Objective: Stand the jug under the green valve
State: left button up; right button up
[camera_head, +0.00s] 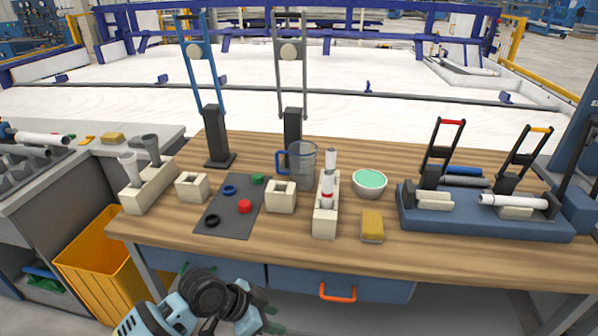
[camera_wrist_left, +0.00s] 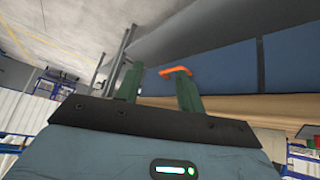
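The clear jug (camera_head: 303,168) with a blue handle on its left stands upright on the wooden table, near the base of the grey middle stand. A small green round piece (camera_head: 258,179) lies at the far right corner of a dark mat (camera_head: 232,222); I cannot tell whether it is the green valve, and no other green valve is clear. My left gripper (camera_head: 268,311) is low in front of the table, below its top and far from the jug. My right gripper is not in view.
A white slotted block (camera_head: 325,222) holding pipes and a cream block (camera_head: 281,198) stand close in front of the jug. A bowl (camera_head: 369,184) and a yellow sponge (camera_head: 372,227) are to the right. The drawer's orange handle (camera_head: 338,297) sticks out near my left gripper.

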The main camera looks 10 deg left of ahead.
pick_arm(q)
jog(key=s+a+f+n+t+y, duration=0.1)
jog(key=s+f+n+t, duration=0.35)
jog(key=s+f, duration=0.8)
jog(key=s+a+f+n+y, duration=0.1)
jog(key=s+a+n+y, duration=0.1)
jog(key=s, duration=0.7)
jog(key=s+a+f+n+y, duration=0.1)
jog(key=s+a+n, duration=0.2)
jog(key=s, duration=0.6)
jog(key=shift+s+a+y, duration=0.4)
jog(key=shift+a, duration=0.4)
